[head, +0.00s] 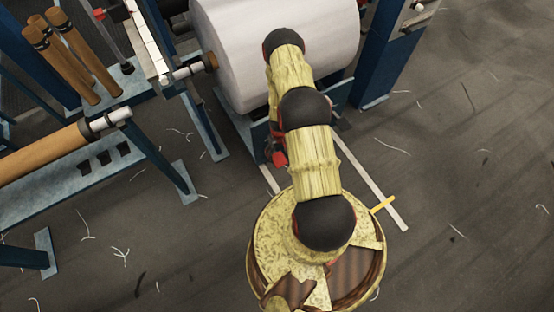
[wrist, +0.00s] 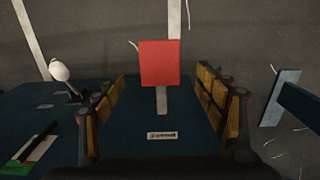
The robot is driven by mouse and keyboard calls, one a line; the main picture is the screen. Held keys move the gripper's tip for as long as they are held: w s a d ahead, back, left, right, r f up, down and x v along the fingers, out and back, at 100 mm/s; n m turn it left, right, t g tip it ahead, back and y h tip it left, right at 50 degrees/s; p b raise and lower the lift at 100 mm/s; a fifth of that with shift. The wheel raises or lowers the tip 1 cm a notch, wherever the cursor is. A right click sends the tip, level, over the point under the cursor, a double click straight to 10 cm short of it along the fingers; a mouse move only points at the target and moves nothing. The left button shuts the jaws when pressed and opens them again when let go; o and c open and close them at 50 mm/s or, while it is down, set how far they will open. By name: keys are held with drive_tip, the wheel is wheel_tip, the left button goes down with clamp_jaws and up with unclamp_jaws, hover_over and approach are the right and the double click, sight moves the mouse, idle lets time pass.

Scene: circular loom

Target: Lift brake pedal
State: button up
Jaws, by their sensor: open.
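The brake pedal shows as a flat red plate (wrist: 159,63) in the wrist view, in the upper middle. A pale strip runs below it in the picture. My gripper (wrist: 160,88) is open, with one finger on each side of the picture and the red plate between them, a little beyond the tips. I see clear space between the plate and both fingers, so no contact shows. In the head view my arm hides most of the gripper; a small red part (head: 279,158) shows beside the arm, and I cannot tell whether it is the pedal.
A lever with a white knob (wrist: 60,71) stands left of my gripper in the wrist view. A blue post (wrist: 300,103) is at the right. In the head view a large white roll (head: 235,60) lies beneath my arm. The floor at right is open, with thread scraps.

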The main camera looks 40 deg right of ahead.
sight(279, 159)
wheel_tip(279, 159, down, 7)
drive_tip(key=b, duration=0.2)
drive_tip(key=shift+r+b, duration=0.2)
drive_tip(key=shift+b, duration=0.2)
drive_tip(key=shift+c, duration=1)
drive_tip(key=c, duration=1.5)
